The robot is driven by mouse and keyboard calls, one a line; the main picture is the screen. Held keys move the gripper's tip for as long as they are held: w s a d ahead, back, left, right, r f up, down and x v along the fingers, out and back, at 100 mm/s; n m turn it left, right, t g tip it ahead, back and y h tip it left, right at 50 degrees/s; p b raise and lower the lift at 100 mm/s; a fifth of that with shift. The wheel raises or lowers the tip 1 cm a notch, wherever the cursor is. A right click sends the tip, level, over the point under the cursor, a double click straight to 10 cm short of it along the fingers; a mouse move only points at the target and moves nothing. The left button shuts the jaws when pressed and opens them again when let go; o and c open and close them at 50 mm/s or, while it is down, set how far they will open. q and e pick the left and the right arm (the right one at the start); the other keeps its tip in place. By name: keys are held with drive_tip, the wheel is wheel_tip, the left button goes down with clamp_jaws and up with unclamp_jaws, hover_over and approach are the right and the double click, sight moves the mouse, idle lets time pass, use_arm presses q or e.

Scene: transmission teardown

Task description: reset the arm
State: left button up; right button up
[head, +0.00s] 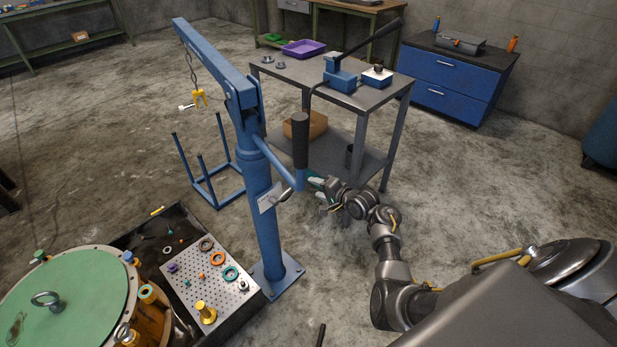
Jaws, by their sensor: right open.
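My right arm reaches in from the lower right. My right gripper (319,193) is open, just right of the blue crane's post, low beside the crane's handle (300,140) with its dark grip. I cannot tell whether the fingers touch the handle or are apart from it. The blue crane (261,205) stands upright on a floor plate, with its boom (215,62) rising to the upper left. A yellow hook (199,98) hangs from the boom on a chain. My left gripper is not in view.
A grey work table (372,98) with a blue press (340,78) and a purple tray (304,48) stands behind the crane. A green-topped housing (70,305) and a perforated plate (215,300) with several small parts are at lower left. Open floor lies right of the table.

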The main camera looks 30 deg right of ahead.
drive_tip(key=s+a+f+n+g+p, duration=0.1)
drive_tip(key=s+a+f+n+g, duration=0.25)
drive_tip(key=s+f, duration=0.8)
drive_tip(key=s+a+f+n+g+p, duration=0.1)
drive_tip(key=s+a+f+n+g, duration=0.3)
drive_tip(key=s+f, duration=0.8)
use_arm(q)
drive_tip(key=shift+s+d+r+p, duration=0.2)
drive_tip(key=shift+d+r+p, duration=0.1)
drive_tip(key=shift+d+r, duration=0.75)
use_arm(e)
drive_tip(key=s+f+n+g+h, duration=0.1)
drive_tip(key=s+f, duration=0.4)
drive_tip(key=s, duration=0.6)
drive_tip(key=s+f+n+g+h, duration=0.1)
drive_tip(key=s+f+n, duration=0.3)
drive_tip(key=s, duration=0.8)
drive_tip(key=s+a+f+n+g+h, duration=0.1)
drive_tip(key=s+f+n+g, duration=0.1)
drive_tip(key=s+f, duration=0.5)
drive_tip(key=s+n, duration=0.1)
drive_tip(key=s, duration=0.3)
drive_tip(key=shift+s, duration=0.2)
